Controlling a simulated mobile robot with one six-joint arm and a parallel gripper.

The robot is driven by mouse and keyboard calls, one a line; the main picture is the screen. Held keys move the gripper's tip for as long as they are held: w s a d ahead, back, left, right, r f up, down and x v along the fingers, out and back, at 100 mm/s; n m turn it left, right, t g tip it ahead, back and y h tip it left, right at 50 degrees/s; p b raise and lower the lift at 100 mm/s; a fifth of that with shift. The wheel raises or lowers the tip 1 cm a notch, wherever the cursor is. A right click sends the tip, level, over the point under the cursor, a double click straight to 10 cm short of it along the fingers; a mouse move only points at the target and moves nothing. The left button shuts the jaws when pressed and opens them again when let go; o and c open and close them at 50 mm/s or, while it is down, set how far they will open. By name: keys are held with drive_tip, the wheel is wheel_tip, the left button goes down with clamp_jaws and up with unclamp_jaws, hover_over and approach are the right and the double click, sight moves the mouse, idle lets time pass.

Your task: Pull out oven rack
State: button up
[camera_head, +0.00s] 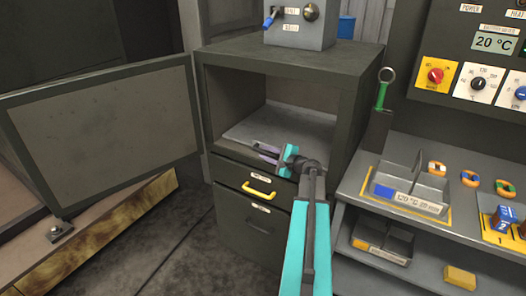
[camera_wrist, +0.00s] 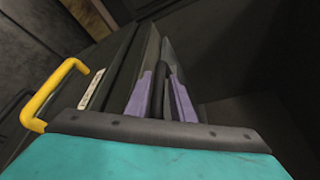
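The oven (camera_head: 355,85) is a dark box whose front is open, with its door (camera_head: 105,130) swung out to the left. The oven rack (camera_head: 300,125) is a flat grey plate low inside it. My gripper (camera_head: 262,152) is at the rack's front edge, above the drawers. In the wrist view the two purple fingers (camera_wrist: 162,100) stand a little apart with a narrow dark piece between them, perhaps the rack's front part. I cannot tell whether they press on it.
Below the oven are drawers, one with a yellow handle (camera_head: 259,190), close to my gripper. A workbench (camera_head: 365,170) with a grey bin (camera_head: 410,190) and small parts stands at the right. The floor (camera_head: 180,235) in front of the drawers at left is clear.

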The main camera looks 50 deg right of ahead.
drive_tip(key=shift+x, duration=1.45)
